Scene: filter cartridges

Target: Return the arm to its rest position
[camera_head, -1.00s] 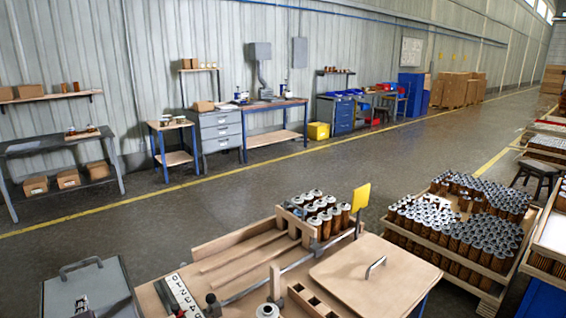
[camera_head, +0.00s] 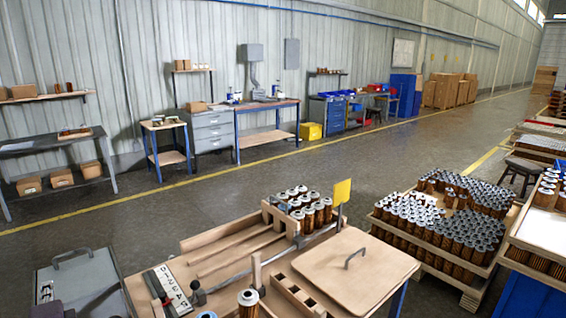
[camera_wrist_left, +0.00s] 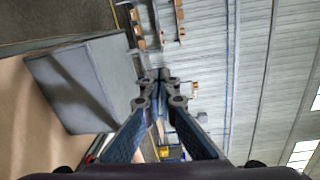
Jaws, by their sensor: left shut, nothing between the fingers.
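My left gripper (camera_head: 47,293) shows only in small part at the bottom left of the head view, in front of the grey metal case (camera_head: 85,270). In the left wrist view my left gripper (camera_wrist_left: 160,78) has its fingertips together, with nothing between them. It points level towards the far wall. The grey case also shows in the left wrist view (camera_wrist_left: 85,80), beside and below the fingers, apart from them. Most of the left arm is out of the head view. My right gripper is in neither view.
The wooden workbench (camera_head: 232,283) carries a rack of filter cartridges (camera_head: 305,207), a board with a handle (camera_head: 340,270), a yellow flag (camera_head: 342,191) and a lone cartridge (camera_head: 248,303). A crate of cartridges (camera_head: 470,290) stands to the right. The floor beyond is clear.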

